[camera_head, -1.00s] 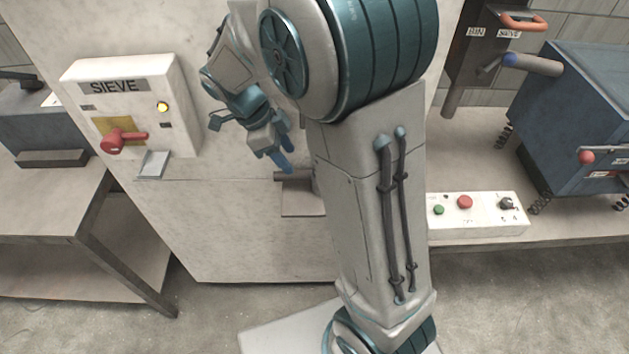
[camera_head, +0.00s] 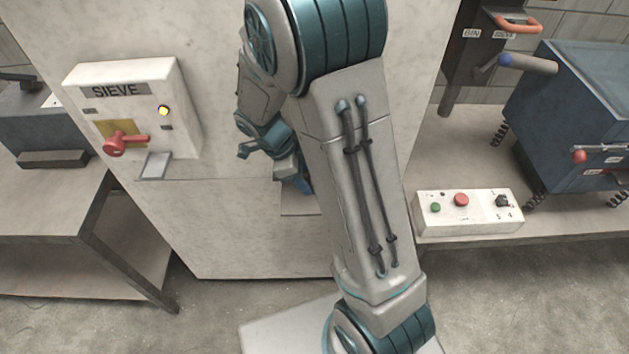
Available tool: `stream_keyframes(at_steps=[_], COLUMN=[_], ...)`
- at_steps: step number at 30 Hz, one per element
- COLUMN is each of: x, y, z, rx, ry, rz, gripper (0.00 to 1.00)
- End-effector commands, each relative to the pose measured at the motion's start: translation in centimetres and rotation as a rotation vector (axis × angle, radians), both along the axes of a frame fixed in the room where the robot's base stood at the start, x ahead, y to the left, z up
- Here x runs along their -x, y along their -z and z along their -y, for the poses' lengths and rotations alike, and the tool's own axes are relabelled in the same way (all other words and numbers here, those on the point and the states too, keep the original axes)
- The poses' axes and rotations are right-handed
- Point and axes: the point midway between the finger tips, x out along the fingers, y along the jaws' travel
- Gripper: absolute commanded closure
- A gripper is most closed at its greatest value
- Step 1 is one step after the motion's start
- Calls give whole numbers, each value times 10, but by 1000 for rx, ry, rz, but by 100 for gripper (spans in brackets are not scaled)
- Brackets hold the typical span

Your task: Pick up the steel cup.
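No steel cup can be made out; my own arm covers part of the middle of the view. My gripper (camera_head: 302,185), with blue fingertips, is in front of the pale panel, just above a small grey ledge (camera_head: 298,206). The arm link hides part of the fingers and part of the ledge. I cannot tell whether the fingers are open or shut, or whether anything is between them.
A white SIEVE box (camera_head: 130,110) with a red handle (camera_head: 127,144) and a lit yellow lamp is on the panel at left. A button box (camera_head: 468,213) is on the right bench, near a blue machine (camera_head: 575,120). A table (camera_head: 50,205) stands at left.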

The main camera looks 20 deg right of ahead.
Motion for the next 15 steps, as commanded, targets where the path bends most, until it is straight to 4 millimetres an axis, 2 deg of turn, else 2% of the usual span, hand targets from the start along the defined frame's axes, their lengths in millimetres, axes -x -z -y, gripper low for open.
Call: stream_keyframes(at_steps=[1,5,15], x=[0,0,0], y=[0,0,-1], z=[0,0,0], rx=[0,0,0], ry=[0,0,0], rz=[0,0,1], gripper=[65,100,100])
